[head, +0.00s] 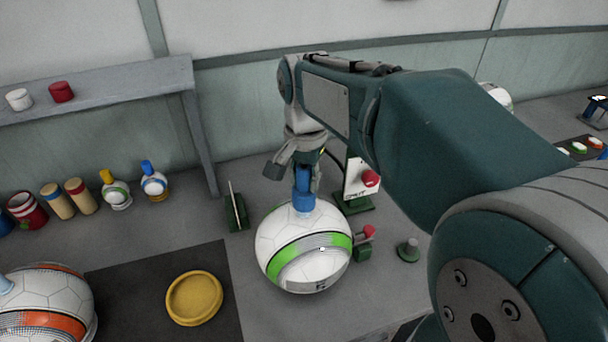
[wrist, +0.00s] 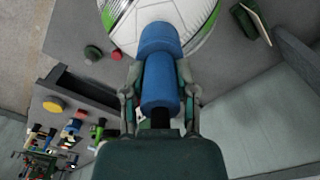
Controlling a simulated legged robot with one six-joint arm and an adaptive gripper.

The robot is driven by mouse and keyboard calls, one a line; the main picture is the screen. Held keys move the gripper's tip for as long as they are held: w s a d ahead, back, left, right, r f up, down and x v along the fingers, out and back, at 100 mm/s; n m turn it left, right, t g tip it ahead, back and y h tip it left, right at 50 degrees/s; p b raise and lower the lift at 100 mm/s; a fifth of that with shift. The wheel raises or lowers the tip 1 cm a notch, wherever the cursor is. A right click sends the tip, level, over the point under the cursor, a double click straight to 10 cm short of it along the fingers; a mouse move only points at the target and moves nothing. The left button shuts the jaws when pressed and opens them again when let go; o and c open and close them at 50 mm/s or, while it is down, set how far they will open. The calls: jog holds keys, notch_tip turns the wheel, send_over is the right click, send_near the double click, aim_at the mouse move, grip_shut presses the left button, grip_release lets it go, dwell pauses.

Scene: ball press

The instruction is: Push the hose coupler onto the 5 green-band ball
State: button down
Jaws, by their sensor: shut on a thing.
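The white ball with a green and grey band (head: 305,262) sits on the grey table in the middle of the head view. Its small dark mark is too small to read surely. The blue hose coupler (head: 304,201) stands nearly upright at the top of this ball, its lower end meeting the ball there. My gripper (head: 301,174) is shut on the coupler's upper part from above. In the wrist view, the fingers of my gripper (wrist: 160,78) flank the blue coupler (wrist: 160,92), whose wider far end overlaps the ball (wrist: 205,12). The contact spot itself is hidden.
A green stand (head: 236,210), a sign (head: 358,180) and a red-knobbed green block (head: 363,248) stand close around the ball.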

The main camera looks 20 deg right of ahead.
jog(key=shift+f, duration=0.55)
jog(key=shift+c, duration=1.5)
grip_release()
notch_tip(320, 180, up, 12)
jog(key=shift+f, duration=0.1)
jog(key=shift+s, duration=0.1)
jog(key=s+f+n+t, duration=0.5)
jog(key=s+f+n, duration=0.4)
jog(key=s+f, duration=0.3)
jog(key=shift+s, duration=1)
